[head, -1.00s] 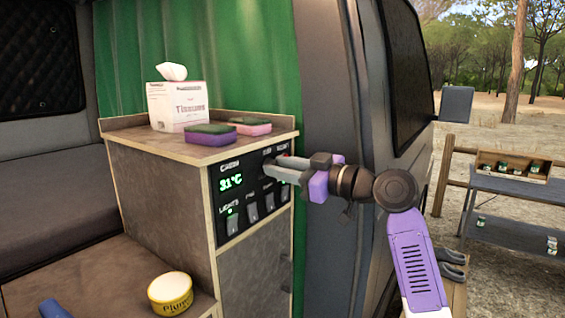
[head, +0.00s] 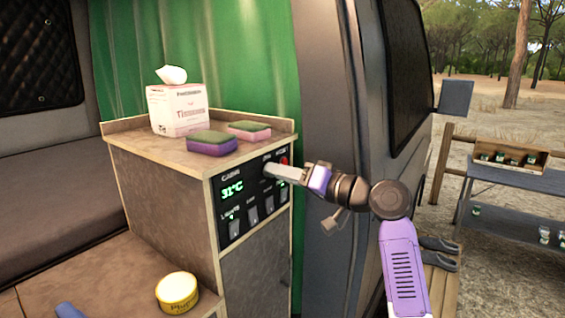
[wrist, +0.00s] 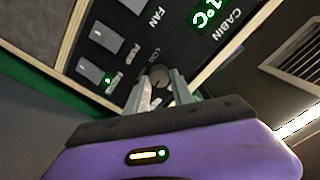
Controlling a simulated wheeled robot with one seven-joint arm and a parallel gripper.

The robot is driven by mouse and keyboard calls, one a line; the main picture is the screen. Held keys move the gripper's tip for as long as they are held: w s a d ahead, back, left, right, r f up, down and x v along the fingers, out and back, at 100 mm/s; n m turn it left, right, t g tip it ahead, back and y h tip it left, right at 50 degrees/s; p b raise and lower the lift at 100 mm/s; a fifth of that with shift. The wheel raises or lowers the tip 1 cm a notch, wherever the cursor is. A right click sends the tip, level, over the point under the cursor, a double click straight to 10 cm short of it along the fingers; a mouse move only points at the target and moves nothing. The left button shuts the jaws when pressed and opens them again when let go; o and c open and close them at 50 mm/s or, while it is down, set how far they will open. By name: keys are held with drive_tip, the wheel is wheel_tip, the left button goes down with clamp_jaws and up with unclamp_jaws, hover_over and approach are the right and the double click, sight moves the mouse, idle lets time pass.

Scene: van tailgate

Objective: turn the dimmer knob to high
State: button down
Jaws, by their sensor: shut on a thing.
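The dimmer knob (wrist: 158,76) is a small round dark knob on the black control panel (head: 233,212). In the wrist view it sits between the two fingertips of my gripper (wrist: 157,90), which is shut on it. In the head view my gripper (head: 268,171) reaches the panel's upper part from the right and hides the knob. The wrist view is rolled, so the panel's labels appear tilted. The knob's pointer mark cannot be made out clearly.
The panel has a green temperature display (head: 232,189), several rocker switches (head: 252,214) and a red button (head: 284,160). On the cabinet top stand a tissue box (head: 177,110) and two sponges (head: 211,142). A yellow tin (head: 177,291) sits on the lower counter.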

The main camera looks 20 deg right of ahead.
drive_tip(key=shift+s+a+m+p, duration=0.1)
drive_tip(key=shift+a+m+p, duration=0.05)
drive_tip(key=shift+m+p, duration=0.75)
drive_tip(key=shift+a+m+p, duration=0.15)
drive_tip(key=shift+m+p, duration=0.4)
drive_tip(key=shift+m, duration=0.55)
drive_tip(key=shift+a, duration=0.1)
drive_tip(key=c, duration=1.1)
unclamp_jaws()
drive_tip(key=b+v, duration=0.2)
drive_tip(key=v, duration=0.6)
drive_tip(key=shift+r, duration=0.15)
